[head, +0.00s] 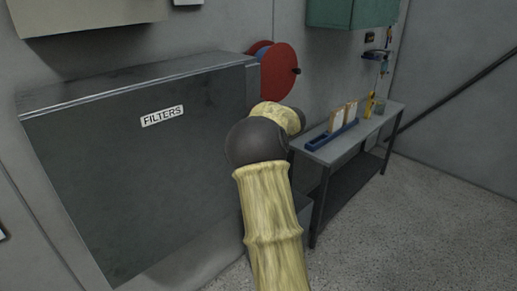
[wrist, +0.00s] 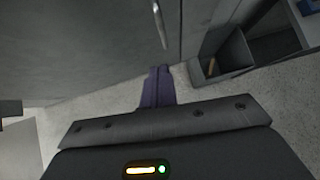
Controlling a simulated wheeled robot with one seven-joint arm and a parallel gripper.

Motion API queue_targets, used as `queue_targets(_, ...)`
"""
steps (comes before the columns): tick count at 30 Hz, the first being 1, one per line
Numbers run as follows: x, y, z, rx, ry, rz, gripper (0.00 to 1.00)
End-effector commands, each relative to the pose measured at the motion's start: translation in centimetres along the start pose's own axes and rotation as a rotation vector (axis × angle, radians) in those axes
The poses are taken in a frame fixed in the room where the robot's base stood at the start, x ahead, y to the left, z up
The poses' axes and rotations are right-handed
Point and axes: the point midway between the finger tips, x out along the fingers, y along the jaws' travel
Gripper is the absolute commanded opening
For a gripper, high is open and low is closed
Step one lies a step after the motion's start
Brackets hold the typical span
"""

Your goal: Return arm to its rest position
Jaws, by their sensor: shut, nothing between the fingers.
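My arm reaches forward in the head view, in a yellow sleeve with a dark round joint, in front of the grey cabinet marked FILTERS (head: 100,165). My gripper is hidden behind the arm there. In the wrist view my gripper (wrist: 157,72) shows as two dark purplish fingers pressed together, shut and empty. It points towards a grey cabinet front (wrist: 85,45) with a metal handle (wrist: 160,24). The fingertips look apart from the handle.
A metal bench (head: 345,145) with a blue tray (head: 332,138) stands right of my arm. A red reel (head: 279,70) hangs behind the cabinet's corner. An open grey bin (wrist: 228,58) stands on the floor. The speckled floor (head: 420,225) at the right is clear.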

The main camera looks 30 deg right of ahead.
Motion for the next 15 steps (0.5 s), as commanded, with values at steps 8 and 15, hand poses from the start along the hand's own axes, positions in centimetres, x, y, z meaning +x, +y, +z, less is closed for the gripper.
queue_targets(8, 0.0, -0.2, -0.1, 0.002, 0.001, -0.002, 0.00)
queue_targets(15, -0.3, 0.6, 0.9, 0.155, -0.076, -0.013, 0.00)
